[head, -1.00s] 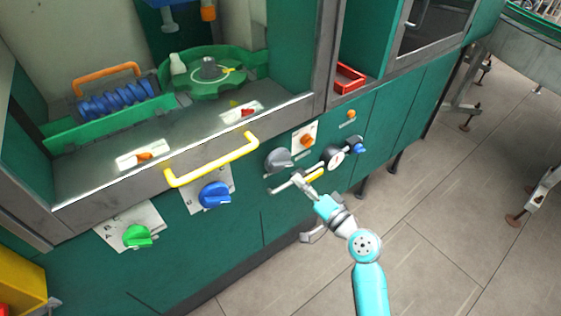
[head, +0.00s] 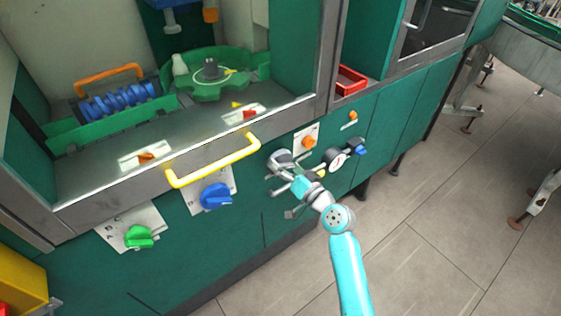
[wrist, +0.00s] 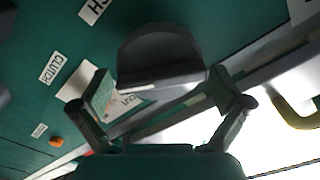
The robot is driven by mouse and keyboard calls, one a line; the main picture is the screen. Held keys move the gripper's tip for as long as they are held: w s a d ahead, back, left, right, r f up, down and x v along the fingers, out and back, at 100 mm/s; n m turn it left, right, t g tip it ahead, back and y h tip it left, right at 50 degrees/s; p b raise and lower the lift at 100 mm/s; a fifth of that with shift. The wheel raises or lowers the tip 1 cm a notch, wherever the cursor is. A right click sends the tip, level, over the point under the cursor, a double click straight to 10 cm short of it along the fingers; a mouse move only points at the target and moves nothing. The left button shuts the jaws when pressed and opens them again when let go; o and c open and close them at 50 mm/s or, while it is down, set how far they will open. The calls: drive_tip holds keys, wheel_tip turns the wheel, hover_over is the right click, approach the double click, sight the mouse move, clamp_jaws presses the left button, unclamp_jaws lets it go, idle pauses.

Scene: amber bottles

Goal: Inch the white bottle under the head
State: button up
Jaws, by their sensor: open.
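The white bottle (head: 180,65) stands upright at the left edge of the green star wheel (head: 215,88) in the head view. My gripper (head: 288,172) is at the grey knob (head: 276,160) on the green front panel. In the wrist view the grey knob (wrist: 160,60) lies ahead, between my two open fingers (wrist: 165,90). I cannot tell whether they touch it.
A yellow handle (head: 213,163) sticks out left of my gripper. Open floor lies at right.

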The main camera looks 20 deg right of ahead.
drive_tip(key=shift+x, duration=1)
drive_tip(key=c, duration=0.9)
drive_tip(key=shift+o, duration=0.2)
drive_tip(key=o, duration=0.9)
drive_tip(key=shift+c, duration=0.2)
